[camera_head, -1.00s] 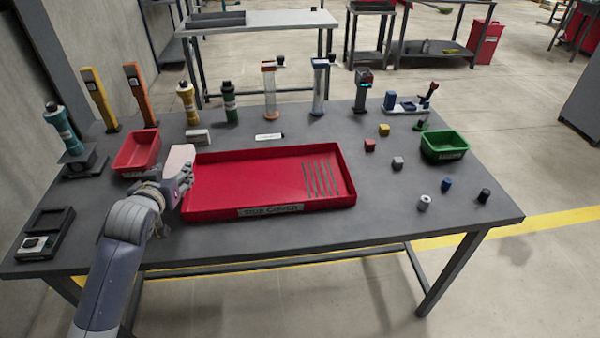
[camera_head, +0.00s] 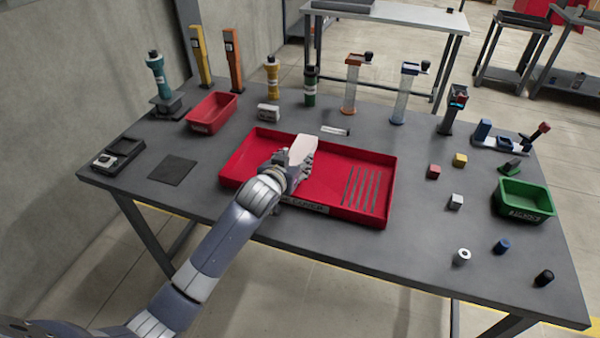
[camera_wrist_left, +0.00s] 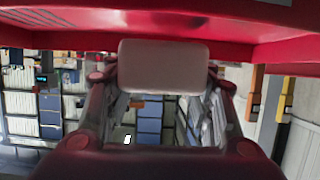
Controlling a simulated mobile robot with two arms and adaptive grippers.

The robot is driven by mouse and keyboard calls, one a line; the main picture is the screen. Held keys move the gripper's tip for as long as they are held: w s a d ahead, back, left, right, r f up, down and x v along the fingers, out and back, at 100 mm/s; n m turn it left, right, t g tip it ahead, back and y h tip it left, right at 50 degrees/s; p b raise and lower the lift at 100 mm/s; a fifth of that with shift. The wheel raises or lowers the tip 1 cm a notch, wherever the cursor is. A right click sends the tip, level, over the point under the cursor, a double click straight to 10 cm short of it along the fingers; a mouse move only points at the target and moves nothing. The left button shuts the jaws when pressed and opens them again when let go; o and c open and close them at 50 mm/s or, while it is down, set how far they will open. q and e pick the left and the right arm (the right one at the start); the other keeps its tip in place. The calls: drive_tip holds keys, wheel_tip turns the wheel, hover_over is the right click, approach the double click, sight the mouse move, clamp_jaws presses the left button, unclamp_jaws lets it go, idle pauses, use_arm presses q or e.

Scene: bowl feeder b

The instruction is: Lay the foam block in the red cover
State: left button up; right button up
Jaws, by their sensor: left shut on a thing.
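The red cover (camera_head: 240,182) is a large shallow red tray with a label on its front wall, lying on the grey table. Its red wall also shows along the top of the left wrist view (camera_wrist_left: 60,38). My left gripper (camera_head: 300,162) is shut on the pale pinkish foam block (camera_head: 303,146), which is tilted over the left-middle part of the cover. In the left wrist view the block (camera_wrist_left: 163,66) sits between the two fingers. Whether it touches the cover's floor I cannot tell. My right gripper is not in view.
Several thin dark strips (camera_head: 361,188) lie at the cover's right end. A small red bin (camera_head: 212,113) stands behind left, a green bin (camera_head: 524,199) at right. Bottles and dispensers line the back. A dark square (camera_head: 172,169) lies left; small cubes and cylinders lie right.

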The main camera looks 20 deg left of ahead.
use_arm(q)
drive_tip(key=f, duration=0.3)
drive_tip(key=shift+d+f, duration=0.15)
drive_tip(key=shift+d, duration=0.15)
drive_tip(key=shift+f, duration=0.35)
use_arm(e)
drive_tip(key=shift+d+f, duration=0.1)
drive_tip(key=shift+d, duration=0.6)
use_arm(q)
drive_tip(key=shift+f, duration=0.1)
drive_tip(key=o, duration=0.8)
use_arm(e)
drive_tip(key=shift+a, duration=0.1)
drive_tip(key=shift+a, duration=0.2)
use_arm(q)
drive_tip(key=shift+r, duration=0.2)
drive_tip(key=shift+s+a, duration=0.1)
drive_tip(key=shift+s, duration=0.15)
drive_tip(key=v, duration=1.1)
drive_tip(key=shift+s+r, duration=0.1)
drive_tip(key=shift+s, duration=0.1)
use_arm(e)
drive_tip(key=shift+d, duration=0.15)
